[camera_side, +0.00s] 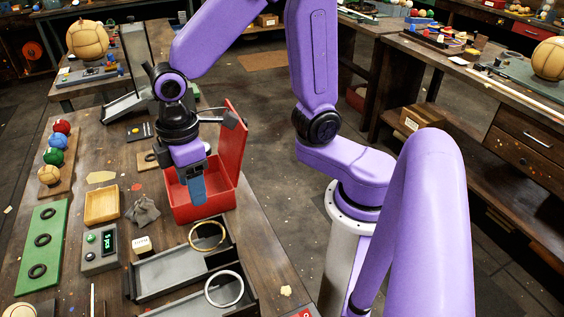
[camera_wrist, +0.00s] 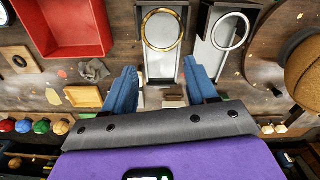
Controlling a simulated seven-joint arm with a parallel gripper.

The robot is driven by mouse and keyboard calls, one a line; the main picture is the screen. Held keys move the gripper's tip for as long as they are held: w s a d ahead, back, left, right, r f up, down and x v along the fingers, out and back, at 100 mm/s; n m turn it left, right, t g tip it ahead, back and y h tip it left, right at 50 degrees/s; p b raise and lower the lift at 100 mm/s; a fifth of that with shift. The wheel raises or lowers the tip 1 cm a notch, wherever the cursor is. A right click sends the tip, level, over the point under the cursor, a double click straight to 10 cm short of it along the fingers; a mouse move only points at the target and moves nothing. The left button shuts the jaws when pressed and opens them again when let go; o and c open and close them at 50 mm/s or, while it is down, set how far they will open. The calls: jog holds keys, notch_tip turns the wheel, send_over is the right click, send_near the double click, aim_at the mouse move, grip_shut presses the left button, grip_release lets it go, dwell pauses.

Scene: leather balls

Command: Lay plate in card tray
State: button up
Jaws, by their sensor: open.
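My gripper (camera_side: 197,190) hangs over the open red box in the side view. Its blue fingers stand well apart with nothing between them in the wrist view (camera_wrist: 161,66). No thing is clearly a plate; I cannot tell which one it is. A shallow wooden tray (camera_side: 101,205) lies empty left of the gripper; it also shows in the wrist view (camera_wrist: 83,97). Two dark grey trays stand nearer the side camera, one with a gold ring (camera_side: 207,236) and one with a silver ring (camera_side: 224,289). I cannot tell which is the card tray.
The red box (camera_side: 232,165) has its lid raised. A crumpled grey cloth (camera_side: 143,211), a small pale cube (camera_side: 141,245) and a grey device with a display (camera_side: 100,248) lie near the wooden tray. A green board (camera_side: 42,240) and a ball rack (camera_side: 60,160) line the left.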

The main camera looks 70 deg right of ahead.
jog(key=s+d, duration=0.4)
jog(key=s, duration=0.3)
jog(key=s+d+r+n, duration=0.1)
jog(key=s+d, duration=0.4)
jog(key=s, duration=0.2)
jog(key=shift+r+n, duration=0.2)
jog(key=shift+n, duration=0.1)
jog(key=shift+o, duration=1.4)
jog(key=shift+s+d, duration=0.2)
jog(key=shift+s, duration=0.1)
jog(key=shift+w, duration=0.15)
jog(key=n+t+h, duration=0.9)
jog(key=n, duration=0.5)
send_over(141, 247)
jog(key=s+a, duration=0.1)
notch_tip(141, 247, down, 14)
jog(key=shift+f, duration=1.75)
jog(key=f, duration=0.2)
jog(key=w+d+f, duration=0.1)
jog(key=shift+d+f, duration=0.1)
jog(key=shift+f, duration=0.2)
jog(key=shift+w+d+f, duration=0.25)
jog(key=shift+w+d, duration=0.1)
jog(key=shift+w, duration=0.1)
